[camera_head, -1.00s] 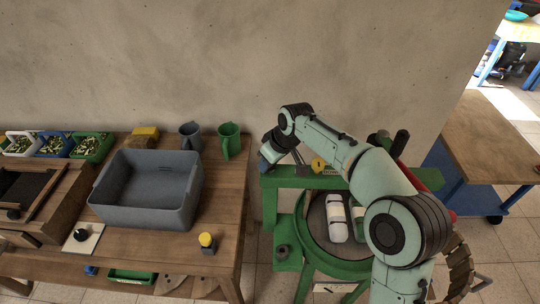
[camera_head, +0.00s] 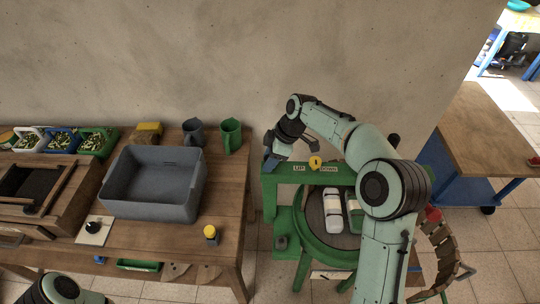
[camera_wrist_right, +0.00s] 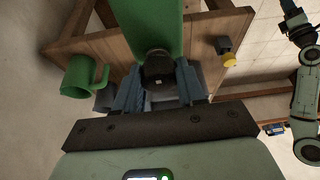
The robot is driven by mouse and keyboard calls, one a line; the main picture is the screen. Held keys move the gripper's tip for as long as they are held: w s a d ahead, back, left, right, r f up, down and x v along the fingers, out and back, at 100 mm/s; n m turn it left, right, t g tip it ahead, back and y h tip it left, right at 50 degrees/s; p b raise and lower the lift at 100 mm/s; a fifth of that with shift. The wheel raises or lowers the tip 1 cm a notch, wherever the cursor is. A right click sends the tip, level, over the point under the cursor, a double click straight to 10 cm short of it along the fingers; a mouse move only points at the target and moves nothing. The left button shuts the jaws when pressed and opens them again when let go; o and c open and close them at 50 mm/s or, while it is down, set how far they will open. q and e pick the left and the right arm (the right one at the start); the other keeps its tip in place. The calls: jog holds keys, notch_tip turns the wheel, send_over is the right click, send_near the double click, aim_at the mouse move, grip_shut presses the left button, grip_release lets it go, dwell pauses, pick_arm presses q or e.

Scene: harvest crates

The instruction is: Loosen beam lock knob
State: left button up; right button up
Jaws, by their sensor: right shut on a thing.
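The green beam (camera_head: 345,178) spans the round green press frame. It also shows in the right wrist view (camera_wrist_right: 150,20). A round black knob (camera_wrist_right: 158,70) sits at the beam's end, between the blue fingers of my right gripper (camera_wrist_right: 158,92). The fingers are shut on the knob from both sides. In the head view my right gripper (camera_head: 273,162) is at the beam's left end and hides the knob. My left arm shows at the lower left of the head view, its gripper out of frame. In the right wrist view its dark end (camera_wrist_right: 296,22) is small and its jaws are unclear.
A yellow round piece (camera_head: 315,162) stands on the beam beside UP and DOWN labels. White and green rolls lie on the round plate below. A wooden table left of the press holds a grey crate (camera_head: 150,208), a green mug (camera_head: 230,136) and a yellow-topped block (camera_head: 211,233).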

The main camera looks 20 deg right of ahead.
pick_arm(q)
jog(key=shift+w+r, duration=0.15)
pick_arm(e)
jog(key=shift+s+f+n, duration=0.1)
jog(key=shift+f+n, duration=0.1)
jog(key=shift+n, duration=0.1)
jog(key=o, duration=1.1)
jog(key=shift+c, duration=0.2)
jog(key=shift+r, duration=0.1)
pick_arm(q)
jog(key=w+r+p, duration=0.2)
jog(key=shift+w+r, duration=0.2)
jog(key=shift+w, duration=0.1)
pick_arm(e)
jog(key=v, duration=1.3)
jog(key=shift+r, duration=0.15)
pick_arm(q)
jog(key=shift+s, duration=0.1)
